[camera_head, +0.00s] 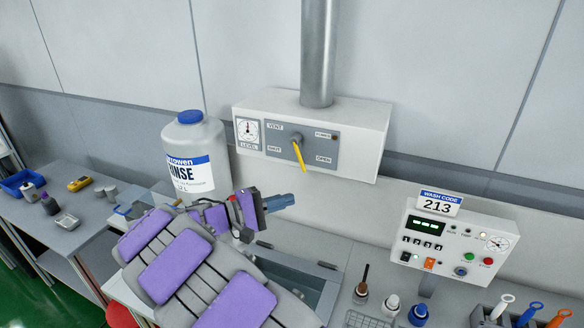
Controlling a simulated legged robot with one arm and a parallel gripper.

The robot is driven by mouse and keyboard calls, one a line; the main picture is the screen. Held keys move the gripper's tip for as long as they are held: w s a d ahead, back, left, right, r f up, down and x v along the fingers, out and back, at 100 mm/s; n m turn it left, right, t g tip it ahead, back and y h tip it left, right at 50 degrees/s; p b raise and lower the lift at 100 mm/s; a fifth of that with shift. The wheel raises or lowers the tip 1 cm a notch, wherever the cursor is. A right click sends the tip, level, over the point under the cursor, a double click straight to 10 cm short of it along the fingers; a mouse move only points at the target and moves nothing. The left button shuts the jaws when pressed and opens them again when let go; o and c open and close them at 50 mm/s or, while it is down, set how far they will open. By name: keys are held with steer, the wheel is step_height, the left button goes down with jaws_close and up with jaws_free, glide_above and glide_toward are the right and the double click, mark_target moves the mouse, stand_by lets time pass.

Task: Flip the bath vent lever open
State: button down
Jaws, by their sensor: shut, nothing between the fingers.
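The vent lever (299,155) is yellow and sits on a grey plate (312,145) marked VENT, SHUT and OPEN. Its handle hangs down and slightly right from its pivot, between the SHUT mark at left and the OPEN mark at right. The plate is on a white wall box (361,140). My gripper (290,200), with blue fingers, is shut and empty. It shows below and slightly left of the lever, apart from it in the picture. My purple and grey arm covers part of the bath (325,283).
A large white rinse bottle (205,145) with a blue cap stands left of the box. A metal pipe (318,50) rises above it. A control panel (455,245) showing 213 stands at right. Small bottles (390,305) and brushes (500,305) are at the lower right.

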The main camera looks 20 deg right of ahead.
steer(key=w+a+f+n+t+h, duration=0.1)
steer(key=w+a+n+t+h, duration=0.1)
steer(key=w+a+t, duration=0.4)
steer(key=w+d+r+g+b, duration=0.1)
steer(key=w+d, duration=0.3)
steer(key=d, duration=0.8)
steer(key=shift+r+g, duration=0.4)
steer(key=shift+r, duration=0.25)
steer(key=shift+s+d, duration=0.1)
steer(key=n, duration=0.1)
steer(key=s+d+n+t+p, duration=0.1)
steer(key=shift+r+n+h, duration=0.15)
steer(key=shift+n+h, duration=0.15)
steer(key=shift+h, duration=0.1)
